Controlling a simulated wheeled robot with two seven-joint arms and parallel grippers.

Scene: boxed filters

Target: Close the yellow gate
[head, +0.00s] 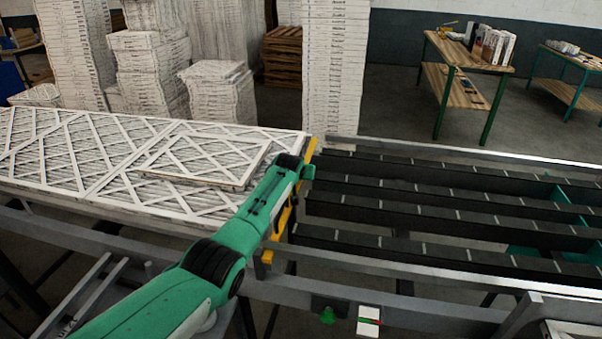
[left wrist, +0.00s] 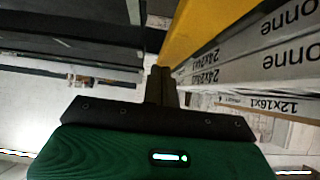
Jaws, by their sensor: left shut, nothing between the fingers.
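The yellow gate (head: 311,150) is a narrow bar between the stacked filters and the dark conveyor; my left arm hides its middle part in the head view. It also shows in the left wrist view (left wrist: 208,28), slanting beside the fingers. My left gripper (head: 305,170) is at the gate, at the far end of my green arm. Its fingers show shut and empty in the left wrist view (left wrist: 161,82). The fingertips are very close to the gate's face; I cannot tell if they touch. My right gripper is not in view.
White framed filters (head: 100,155) lie stacked left of the gate, with one smaller filter (head: 205,155) on top. The conveyor's dark slats (head: 450,203) extend right, empty. Metal rails (head: 400,268) border it. Tall box stacks (head: 335,70) and a wooden table (head: 470,52) stand behind.

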